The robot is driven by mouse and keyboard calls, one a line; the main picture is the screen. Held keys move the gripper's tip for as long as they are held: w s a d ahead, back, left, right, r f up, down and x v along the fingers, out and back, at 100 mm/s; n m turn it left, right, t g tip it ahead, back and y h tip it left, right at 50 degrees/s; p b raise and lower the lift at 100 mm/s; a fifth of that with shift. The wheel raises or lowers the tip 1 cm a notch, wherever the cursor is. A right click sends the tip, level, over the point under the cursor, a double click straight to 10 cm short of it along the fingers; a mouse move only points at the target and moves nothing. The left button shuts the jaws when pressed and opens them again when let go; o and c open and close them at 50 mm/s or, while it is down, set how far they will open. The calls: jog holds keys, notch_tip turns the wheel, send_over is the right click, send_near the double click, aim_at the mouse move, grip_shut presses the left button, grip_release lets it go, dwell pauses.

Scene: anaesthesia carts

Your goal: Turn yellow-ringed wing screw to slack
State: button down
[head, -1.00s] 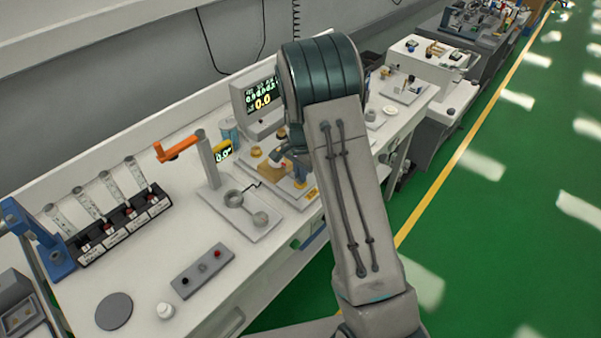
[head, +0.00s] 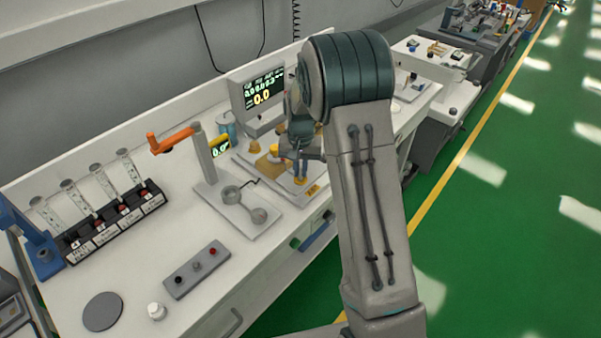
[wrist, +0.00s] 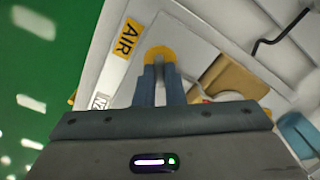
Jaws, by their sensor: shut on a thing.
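The yellow-ringed wing screw (wrist: 160,52) is at the top of the wrist view, beside a yellow AIR label (wrist: 127,40). My gripper (wrist: 160,72) has its two blue-grey fingers close together on the screw, with the yellow ring showing around and beyond the tips. The fingers hide the wings, so their angle cannot be told. In the head view my gripper (head: 300,172) points down at the front right part of a light panel on the bench, and the ring (head: 300,181) shows just below the fingers.
A tan block (wrist: 235,78) lies right of the fingers in the wrist view. A black bent rod (wrist: 284,34) and a teal cylinder (wrist: 298,132) are further right. In the head view a monitor (head: 262,88) stands behind, and an orange-armed post (head: 203,155) stands left.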

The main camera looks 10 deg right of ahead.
aim_at(300, 171)
jog(key=n+b, duration=0.1)
jog(key=n, duration=0.3)
jog(key=shift+n+b, duration=0.3)
jog(key=shift+b, duration=0.05)
jog(key=n+b, duration=0.1)
jog(key=n, duration=0.3)
jog(key=shift+n, duration=0.4)
jog(key=c, duration=1.5)
grip_release()
jog(key=shift+r, duration=0.1)
notch_tip(300, 171, up, 14)
jog(key=shift+f+b, duration=0.15)
jog(key=shift+b, duration=0.2)
